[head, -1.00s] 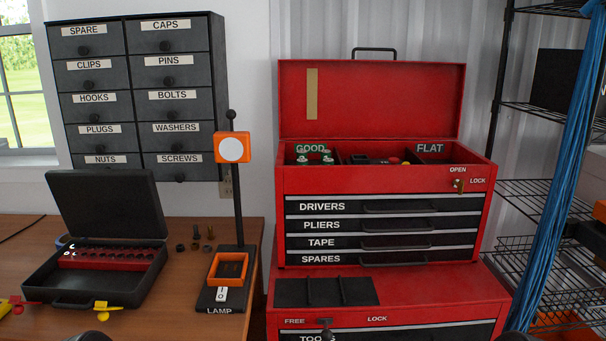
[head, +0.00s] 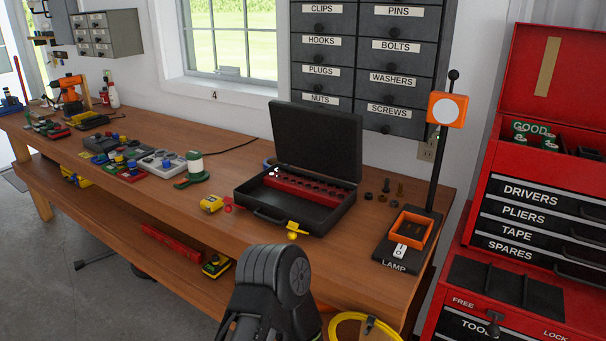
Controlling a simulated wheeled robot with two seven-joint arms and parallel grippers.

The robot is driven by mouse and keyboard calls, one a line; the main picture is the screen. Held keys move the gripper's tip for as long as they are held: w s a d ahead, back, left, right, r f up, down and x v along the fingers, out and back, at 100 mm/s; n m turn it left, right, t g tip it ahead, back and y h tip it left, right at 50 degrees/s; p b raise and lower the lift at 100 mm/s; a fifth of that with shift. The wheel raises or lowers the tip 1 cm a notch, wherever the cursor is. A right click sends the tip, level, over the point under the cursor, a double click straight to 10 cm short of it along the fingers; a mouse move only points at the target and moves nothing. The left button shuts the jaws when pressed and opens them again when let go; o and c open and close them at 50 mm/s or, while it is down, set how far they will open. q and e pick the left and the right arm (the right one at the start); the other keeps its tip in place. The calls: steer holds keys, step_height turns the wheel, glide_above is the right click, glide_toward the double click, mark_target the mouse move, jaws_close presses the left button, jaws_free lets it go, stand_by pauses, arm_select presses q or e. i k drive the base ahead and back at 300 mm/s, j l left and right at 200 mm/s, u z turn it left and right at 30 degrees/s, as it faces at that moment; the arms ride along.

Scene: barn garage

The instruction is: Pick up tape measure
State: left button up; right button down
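A small yellow, boxy object (head: 211,204) lies on the wooden workbench (head: 330,262), left of the open black case; it looks like the tape measure, but it is too small to be sure. A small red piece (head: 228,207) lies at its right side. A dark part of my own arm rises at the bottom centre, in front of the bench edge and apart from the yellow object. I make out no fingertips of either gripper.
The open black case (head: 270,213) stands right of the yellow object. A green-and-white item (head: 193,168) stands behind it. A lamp switch base (head: 395,255) is at the bench's right end, beside the red tool chest (head: 510,285). Bare wood lies in front of the yellow object.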

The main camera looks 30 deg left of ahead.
mark_target(211, 203)
steer(key=u, duration=1.7)
steer(key=i+j+z, duration=0.1)
steer(key=z, duration=0.35)
steer(key=i+j+z, duration=0.1)
steer(key=z, duration=0.3)
steer(key=j+z, duration=0.2)
steer(key=z, duration=0.25)
steer(key=i+j+z, duration=0.15)
steer(key=j, duration=0.4)
steer(key=j+z, duration=0.1)
steer(key=j, duration=0.45)
steer(key=i+j+z, duration=0.15)
steer(key=j, duration=0.45)
